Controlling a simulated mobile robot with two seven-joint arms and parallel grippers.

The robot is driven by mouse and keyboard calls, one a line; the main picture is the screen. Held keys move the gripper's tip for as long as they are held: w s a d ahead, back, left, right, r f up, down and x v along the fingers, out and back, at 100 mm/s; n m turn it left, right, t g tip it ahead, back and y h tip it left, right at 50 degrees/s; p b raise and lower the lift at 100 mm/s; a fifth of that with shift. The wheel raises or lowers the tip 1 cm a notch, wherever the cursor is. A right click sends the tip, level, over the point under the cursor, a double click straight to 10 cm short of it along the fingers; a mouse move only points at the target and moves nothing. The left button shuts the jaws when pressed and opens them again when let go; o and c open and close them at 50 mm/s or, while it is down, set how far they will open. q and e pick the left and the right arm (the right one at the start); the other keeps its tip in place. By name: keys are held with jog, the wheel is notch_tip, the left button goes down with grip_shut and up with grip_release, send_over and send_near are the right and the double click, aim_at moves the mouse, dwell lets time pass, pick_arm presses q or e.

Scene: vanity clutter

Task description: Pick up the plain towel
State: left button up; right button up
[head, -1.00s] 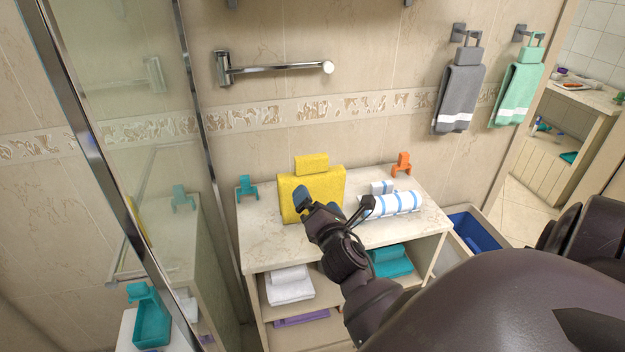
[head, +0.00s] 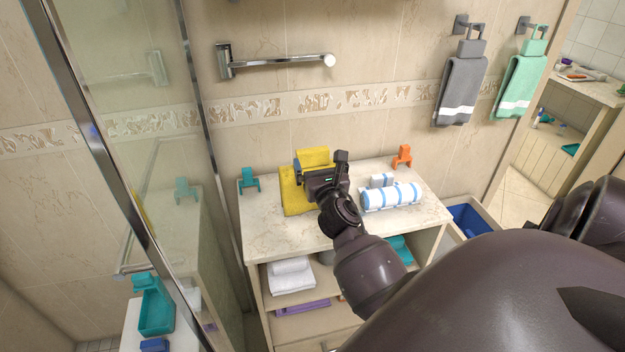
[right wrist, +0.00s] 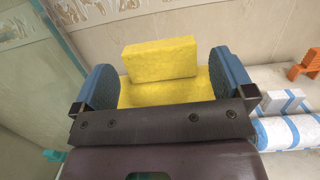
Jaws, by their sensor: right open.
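The plain yellow towel (head: 292,197) stands on the stone top of the vanity shelf, with a smaller yellow block-shaped part (head: 312,157) at its top. My right gripper (head: 322,170) is in front of the towel and covers part of it in the head view. In the right wrist view the gripper (right wrist: 160,85) is open, with one blue finger pad on each side of the towel's upper block (right wrist: 162,60). Whether the pads touch the towel cannot be told. My left gripper is not in view.
A blue-and-white striped rolled towel (head: 391,196) lies just right of the gripper. A teal holder (head: 248,181) and an orange holder (head: 402,157) stand on the counter (head: 275,238). Grey (head: 460,90) and mint (head: 520,85) towels hang on the wall. A glass panel is at left.

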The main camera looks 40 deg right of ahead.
aim_at(314, 156)
jog(key=shift+f+p+x, duration=0.15)
jog(key=shift+x, duration=1.15)
jog(key=shift+f+p+x, duration=0.1)
jog(key=shift+p+x, duration=0.05)
jog(key=shift+x, duration=1.15)
jog(key=shift+w+a, duration=0.1)
jog(key=c, duration=0.9)
